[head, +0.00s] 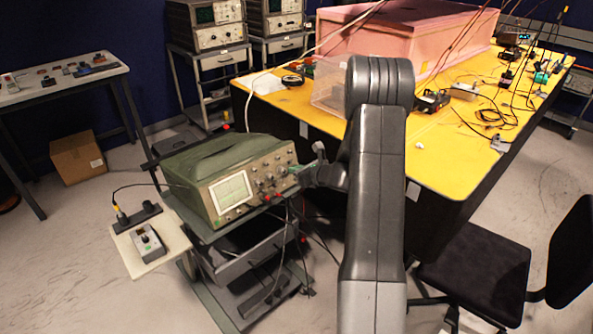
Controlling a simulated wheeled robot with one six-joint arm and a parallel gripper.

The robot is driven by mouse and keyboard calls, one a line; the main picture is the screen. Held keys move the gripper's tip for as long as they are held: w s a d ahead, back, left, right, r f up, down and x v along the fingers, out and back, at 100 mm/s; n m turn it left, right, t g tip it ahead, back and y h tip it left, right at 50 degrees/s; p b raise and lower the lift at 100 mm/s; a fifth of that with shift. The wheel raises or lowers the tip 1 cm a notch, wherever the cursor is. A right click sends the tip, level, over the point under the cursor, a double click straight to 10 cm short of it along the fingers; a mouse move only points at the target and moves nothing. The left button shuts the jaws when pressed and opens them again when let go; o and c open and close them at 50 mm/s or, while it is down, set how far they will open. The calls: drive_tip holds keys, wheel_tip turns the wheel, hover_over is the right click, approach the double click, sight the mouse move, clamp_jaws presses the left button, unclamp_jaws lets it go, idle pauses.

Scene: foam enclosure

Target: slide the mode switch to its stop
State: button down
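A green oscilloscope (215,178) stands on a dark cart, its lit screen and front panel facing the lower right. Knobs and small controls (268,180) cover the panel right of the screen. I cannot make out which of them, if any, is the mode switch. My gripper (298,176) is at the right end of this panel, close to it; contact cannot be told. Its fingers are small and partly hidden, so their opening does not show. A small grey control box (150,243) lies on a pale board at the cart's left, away from my gripper.
A yellow table (445,150) with a pink foam enclosure (405,35) and cables stands behind and right of my arm. A black chair (478,270) is at the lower right. Cables (300,225) hang below the panel. Open floor (70,270) lies at the left.

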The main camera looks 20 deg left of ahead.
drive_tip(key=shift+w+d+r, duration=0.1)
drive_tip(key=shift+w+d, duration=0.1)
drive_tip(key=shift+w, duration=0.25)
drive_tip(key=shift+w+d, duration=0.15)
drive_tip(key=shift+w, duration=0.3)
drive_tip(key=c, duration=1.8)
unclamp_jaws()
drive_tip(key=shift+w+d, duration=0.1)
drive_tip(key=shift+c, duration=0.2)
drive_tip(key=b+v, duration=0.1)
drive_tip(key=v, duration=1.2)
drive_tip(key=shift+s+d+b, duration=0.3)
drive_tip(key=shift+b, duration=0.1)
